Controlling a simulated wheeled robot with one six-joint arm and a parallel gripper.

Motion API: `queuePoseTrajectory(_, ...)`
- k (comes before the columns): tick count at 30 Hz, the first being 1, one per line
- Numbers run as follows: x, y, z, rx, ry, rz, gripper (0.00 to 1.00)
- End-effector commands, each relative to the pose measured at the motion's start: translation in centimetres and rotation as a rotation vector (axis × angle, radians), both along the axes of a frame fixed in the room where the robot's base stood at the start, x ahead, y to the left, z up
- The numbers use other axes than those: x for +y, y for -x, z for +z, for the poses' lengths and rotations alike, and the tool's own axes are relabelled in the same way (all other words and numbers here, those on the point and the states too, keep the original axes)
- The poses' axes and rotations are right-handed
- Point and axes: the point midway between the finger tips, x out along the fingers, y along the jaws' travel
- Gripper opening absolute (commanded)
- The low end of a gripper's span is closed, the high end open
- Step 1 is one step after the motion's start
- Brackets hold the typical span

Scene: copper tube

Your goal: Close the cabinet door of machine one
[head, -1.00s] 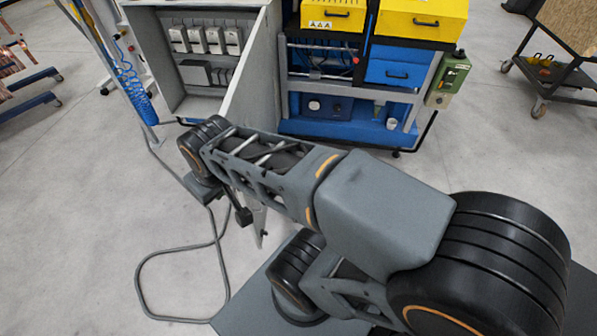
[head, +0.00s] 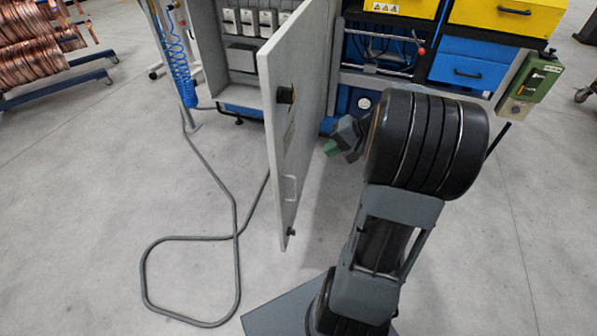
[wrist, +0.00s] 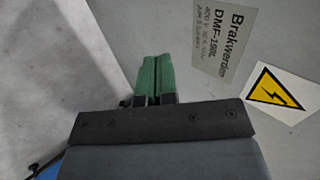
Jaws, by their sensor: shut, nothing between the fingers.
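In the wrist view the shut green fingers (wrist: 153,77) are close in front of a grey panel (wrist: 180,25) with a printed label (wrist: 222,40) and a yellow warning sign (wrist: 274,92). I cannot tell whether they touch it.
A blue and yellow drawer machine (head: 470,50) stands behind my arm, with a green control box (head: 530,80) at its right. A grey cable (head: 190,238) loops on the floor at left. Copper coils (head: 35,50) stand on a rack at far left.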

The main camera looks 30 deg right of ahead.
Motion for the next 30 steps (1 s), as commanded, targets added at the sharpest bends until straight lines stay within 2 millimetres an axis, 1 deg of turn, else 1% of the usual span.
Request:
queuePoseTrajectory(1, -0.6, -0.1, -1.0, -0.008, -0.014, -0.015, 0.0)
queuePoseTrajectory(3, -0.9, -0.3, -1.4, -0.021, -0.026, -0.025, 0.0)
queuePoseTrajectory(5, -0.8, -0.6, -1.9, -0.025, -0.03, -0.03, 0.0)
queuePoseTrajectory(8, -0.1, -1.3, -2.9, -0.026, -0.033, -0.03, 0.0)
queuePoseTrajectory(15, 2.6, -3.5, -6.1, -0.024, -0.032, -0.028, 0.0)
queuePoseTrajectory(20, 4.1, -4.8, -7.9, -0.024, -0.031, -0.029, 0.0)
queuePoseTrajectory(21, 4.5, -5.1, -8.1, -0.024, -0.03, -0.028, 0.0)
queuePoseTrajectory(25, 5.8, -6.3, -7.9, -0.026, -0.029, -0.029, 0.0)
queuePoseTrajectory(30, 6.8, -7.1, -7.8, -0.025, -0.028, -0.029, 0.0)
